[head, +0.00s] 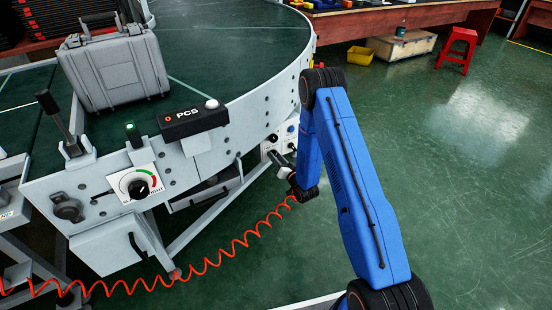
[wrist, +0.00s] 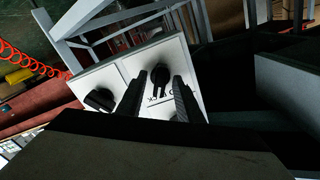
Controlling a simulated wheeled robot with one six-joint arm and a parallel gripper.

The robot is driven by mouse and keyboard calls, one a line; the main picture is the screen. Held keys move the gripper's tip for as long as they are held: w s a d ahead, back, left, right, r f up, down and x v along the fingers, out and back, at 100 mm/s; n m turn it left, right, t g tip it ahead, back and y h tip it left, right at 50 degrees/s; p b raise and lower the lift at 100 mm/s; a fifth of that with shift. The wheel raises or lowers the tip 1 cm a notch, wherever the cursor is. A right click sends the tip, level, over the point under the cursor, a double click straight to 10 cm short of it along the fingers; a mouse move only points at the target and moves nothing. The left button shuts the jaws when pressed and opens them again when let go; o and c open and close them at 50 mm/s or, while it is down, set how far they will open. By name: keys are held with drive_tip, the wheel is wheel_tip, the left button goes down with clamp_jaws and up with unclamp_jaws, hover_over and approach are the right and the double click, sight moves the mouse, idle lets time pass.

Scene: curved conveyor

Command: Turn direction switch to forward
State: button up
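A white switch panel (head: 283,131) is on the side of the curved conveyor. It shows a black knob (head: 273,138), and my gripper (head: 275,158) is just below it. In the wrist view, my gripper (wrist: 159,80) has two dark fingers apart, one on each side of a black rotary knob (wrist: 160,75) on the white panel. Whether the fingers touch this knob cannot be told. Small markings below it are only partly legible. A second black knob (wrist: 100,99) is to the left, outside the fingers. Which knob is the direction switch is not clear.
A grey case (head: 115,72) stands on the conveyor belt (head: 235,45). A black PCS box (head: 190,120), a lever (head: 58,120) and a dial (head: 138,188) are on the conveyor's near side. A coiled red hose (head: 215,262) hangs below.

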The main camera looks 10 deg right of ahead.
clamp_jaws()
drive_tip(key=shift+n, duration=0.3)
drive_tip(key=n, duration=1.1)
drive_tip(key=shift+n, duration=0.3)
idle(0.3)
unclamp_jaws()
